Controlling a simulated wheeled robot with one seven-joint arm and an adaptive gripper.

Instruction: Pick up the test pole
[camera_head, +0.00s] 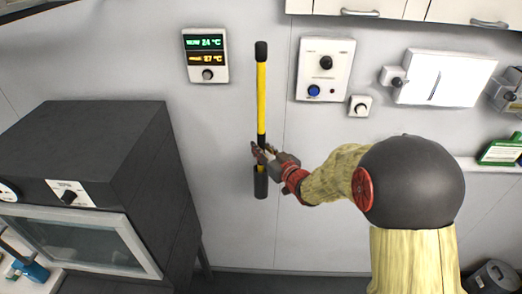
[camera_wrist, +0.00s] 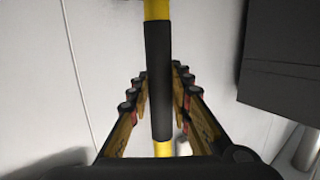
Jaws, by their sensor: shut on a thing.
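The test pole (camera_head: 261,105) is a long yellow rod with a black tip at the top and black grip sections lower down. It stands upright in front of the wall in the head view. My gripper (camera_head: 264,152) is shut on the pole at its lower part, with a black end showing below the fingers. In the wrist view the pole (camera_wrist: 158,70) runs vertically between the two fingers of my gripper (camera_wrist: 160,90), which lie on either side of its black section. Whether the pole touches the wall or a holder cannot be told.
A dark oven-like cabinet (camera_head: 100,135) stands to the left. A temperature display (camera_head: 206,56), a control panel (camera_head: 325,70) and a small knob box (camera_head: 360,106) are on the wall near the pole. The wall below the pole is bare.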

